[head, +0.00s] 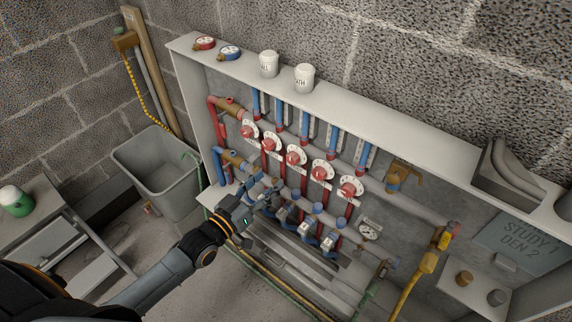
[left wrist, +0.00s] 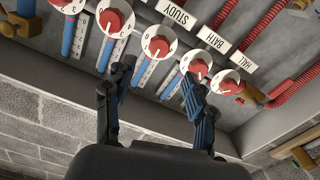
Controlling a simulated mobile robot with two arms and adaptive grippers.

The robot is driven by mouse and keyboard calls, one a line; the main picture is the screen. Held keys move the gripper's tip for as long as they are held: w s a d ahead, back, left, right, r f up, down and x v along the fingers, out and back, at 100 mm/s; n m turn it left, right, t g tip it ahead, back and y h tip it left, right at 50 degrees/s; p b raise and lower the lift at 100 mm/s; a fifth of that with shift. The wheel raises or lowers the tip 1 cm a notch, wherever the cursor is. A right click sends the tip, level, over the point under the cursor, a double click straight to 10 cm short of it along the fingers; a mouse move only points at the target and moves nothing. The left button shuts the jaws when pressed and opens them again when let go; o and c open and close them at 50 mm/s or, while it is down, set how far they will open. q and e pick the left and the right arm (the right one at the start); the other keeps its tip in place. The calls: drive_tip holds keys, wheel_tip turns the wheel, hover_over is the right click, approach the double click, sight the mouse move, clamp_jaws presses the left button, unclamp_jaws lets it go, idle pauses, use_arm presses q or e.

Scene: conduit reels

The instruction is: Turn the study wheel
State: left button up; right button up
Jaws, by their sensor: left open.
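In the left wrist view, which sees the panel upside down, the study wheel (left wrist: 158,45) is a red knob on a white numbered dial beside the STUDY label (left wrist: 175,12). In the head view I take it to be the middle wheel (head: 293,158) of the slanting row. My left gripper (head: 272,191) is open and empty, below and left of that wheel. In the left wrist view its fingers (left wrist: 157,78) are spread, with the study wheel showing beyond the gap between the tips, apparently not touched. My right gripper is not in view.
Other red wheels flank it closely, among them the bath wheel (left wrist: 197,68) and hall wheel (left wrist: 227,83). Blue-capped valves (head: 317,208) sit below the row. A grey bin (head: 140,157) stands left of the cabinet. White pots (head: 304,78) stand on its top ledge.

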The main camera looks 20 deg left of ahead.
sight(290, 160)
use_arm(q)
drive_tip(key=x, duration=0.8)
drive_tip(key=shift+d+f, duration=0.1)
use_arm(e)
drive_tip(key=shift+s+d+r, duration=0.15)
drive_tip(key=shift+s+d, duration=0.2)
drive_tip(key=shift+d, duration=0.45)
use_arm(q)
drive_tip(key=shift+c, duration=0.2)
drive_tip(key=c, duration=1.1)
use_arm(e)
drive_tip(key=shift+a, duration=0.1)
